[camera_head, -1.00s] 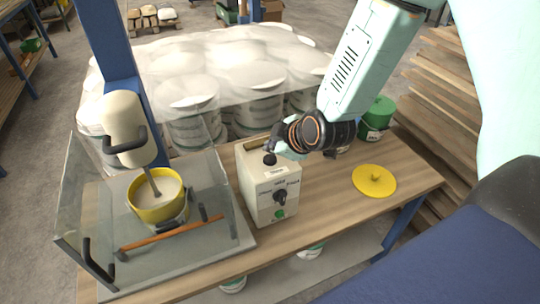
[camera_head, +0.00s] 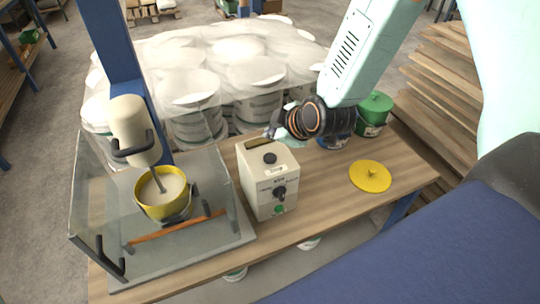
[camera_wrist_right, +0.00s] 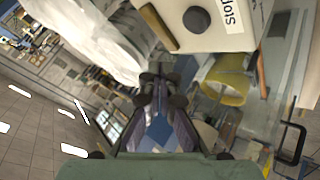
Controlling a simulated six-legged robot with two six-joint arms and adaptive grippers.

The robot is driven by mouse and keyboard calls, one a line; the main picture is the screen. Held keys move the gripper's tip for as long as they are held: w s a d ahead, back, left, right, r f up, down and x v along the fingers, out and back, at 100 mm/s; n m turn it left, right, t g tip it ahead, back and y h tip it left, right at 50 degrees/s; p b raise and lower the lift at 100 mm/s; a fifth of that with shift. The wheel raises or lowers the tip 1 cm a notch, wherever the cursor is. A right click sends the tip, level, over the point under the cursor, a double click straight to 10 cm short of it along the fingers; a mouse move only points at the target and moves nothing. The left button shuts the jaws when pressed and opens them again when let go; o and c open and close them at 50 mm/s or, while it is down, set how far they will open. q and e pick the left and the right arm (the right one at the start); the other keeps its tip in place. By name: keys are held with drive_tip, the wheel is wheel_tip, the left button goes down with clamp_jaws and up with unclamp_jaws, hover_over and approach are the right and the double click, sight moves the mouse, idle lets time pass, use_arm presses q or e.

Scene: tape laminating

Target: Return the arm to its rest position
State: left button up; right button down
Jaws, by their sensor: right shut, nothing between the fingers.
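My right arm comes in from the upper right in the head view. Its gripper (camera_head: 271,132) is shut and empty, above and just behind the cream control box (camera_head: 270,188). The black knob (camera_head: 269,158) on the box's top is clear of the fingers. In the right wrist view the closed fingers (camera_wrist_right: 162,88) point towards the camera's top, with the control box (camera_wrist_right: 218,28) close beyond them. My left gripper is not in view.
A mixer (camera_head: 135,132) stands over a yellow bucket (camera_head: 163,212) inside a clear guard with an orange bar. A yellow lid (camera_head: 370,176) and green-lidded can (camera_head: 374,112) sit to the right on the wooden table (camera_head: 325,200). Wrapped white buckets (camera_head: 255,85) fill the space behind.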

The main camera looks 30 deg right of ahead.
drive_tip(key=s+a+f+m+g, duration=0.1)
drive_tip(key=s+f+m+g, duration=0.4)
drive_tip(key=s, duration=0.7)
drive_tip(key=s+a+f+m+g+h, duration=0.1)
drive_tip(key=s+f+m, duration=0.1)
drive_tip(key=s+f, duration=0.7)
drive_tip(key=s+a+f+m+g, duration=0.1)
drive_tip(key=s+f+m+g, duration=0.3)
drive_tip(key=s, duration=1)
wheel_tip(320, 180, down, 15)
drive_tip(key=w+b, duration=0.1)
drive_tip(key=b, duration=1.3)
drive_tip(key=shift+w+t+b, duration=0.2)
drive_tip(key=shift+t+b, duration=0.2)
